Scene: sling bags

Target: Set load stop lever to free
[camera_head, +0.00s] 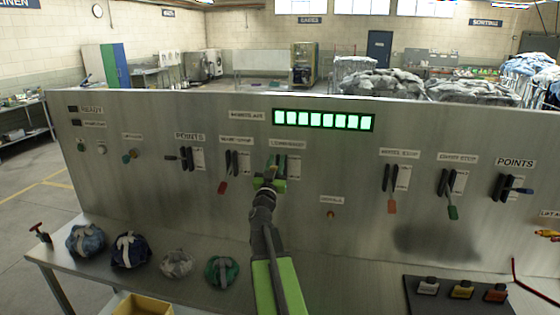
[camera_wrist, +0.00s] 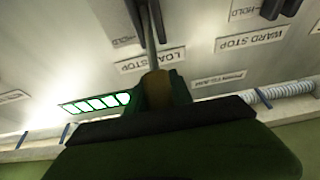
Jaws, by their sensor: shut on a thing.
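The load stop lever sits on the upright metal panel below its "LOAD STOP" label (camera_head: 287,144). In the wrist view its metal shaft (camera_wrist: 150,35) runs from a dark slotted mount to a brownish handle (camera_wrist: 158,88). My gripper (camera_head: 270,180) is at the lever, and its green fingers (camera_wrist: 160,92) are closed around the handle. In the head view my gripper and arm hide most of the lever. A small white plate (camera_head: 294,167) stands right of the slot.
A lit green display (camera_head: 323,120) is above. Several bundled bags (camera_head: 176,263) rest on the bench below.

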